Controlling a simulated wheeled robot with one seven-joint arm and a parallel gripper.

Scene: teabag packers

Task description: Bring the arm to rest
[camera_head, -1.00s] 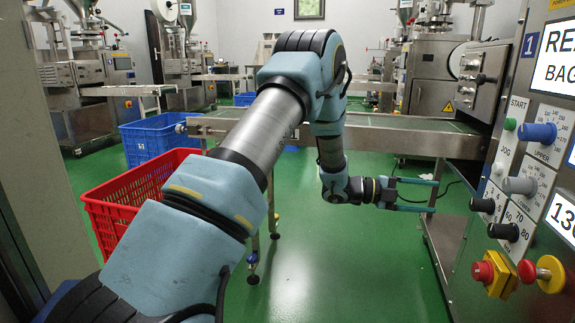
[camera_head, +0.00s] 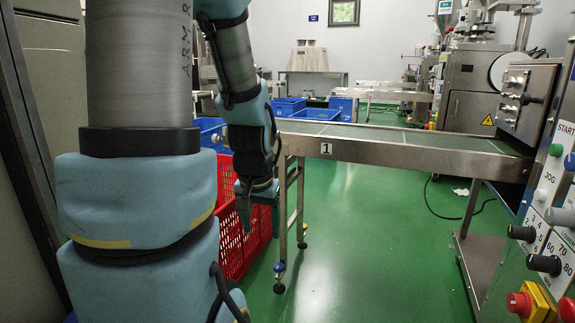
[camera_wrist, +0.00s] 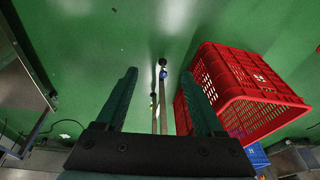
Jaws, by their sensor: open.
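My arm is folded close in at the left of the head view, with its thick grey and blue link upright in front. Its outer part hangs down behind, and my gripper (camera_head: 262,225) points downward beside the red crate there. In the wrist view my gripper (camera_wrist: 160,73) is open, its two dark green fingers apart with nothing between them. Green floor and thin metal stand legs show beyond the fingers.
A red crate (camera_head: 233,262) stands on the floor, partly hidden by my arm; it also shows right of my fingers in the wrist view (camera_wrist: 258,112). A conveyor (camera_head: 400,153) marked 1 runs right to the control panel (camera_head: 555,200). Green floor in front is clear.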

